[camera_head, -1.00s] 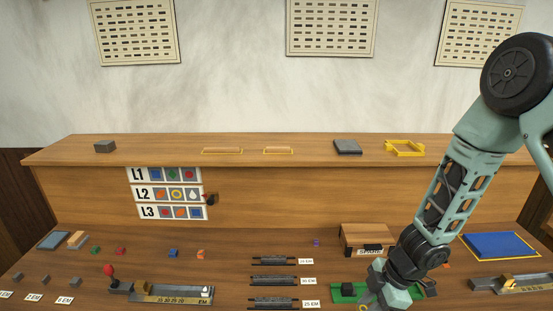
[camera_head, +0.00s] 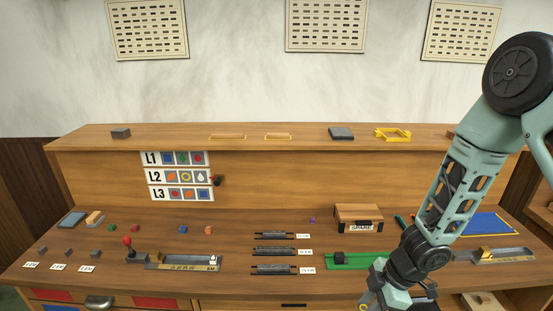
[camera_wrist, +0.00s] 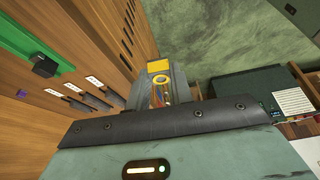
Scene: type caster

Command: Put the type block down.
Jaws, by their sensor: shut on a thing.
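My gripper (camera_wrist: 161,98) is shut on the type block, which shows only in small part between the jaws in the wrist view. The wrist view shows the floor beyond the jaws. The green tray (camera_head: 352,263) lies on the bench behind my gripper, with a black block (camera_wrist: 44,65) on it in the wrist view.
The wooden bench (camera_head: 240,279) holds several dark racks with labels, a box marked SPARE (camera_head: 359,214) and a blue mat (camera_head: 487,223). Small coloured blocks lie at the left. A dark green cabinet (camera_wrist: 245,97) stands at the right in the wrist view.

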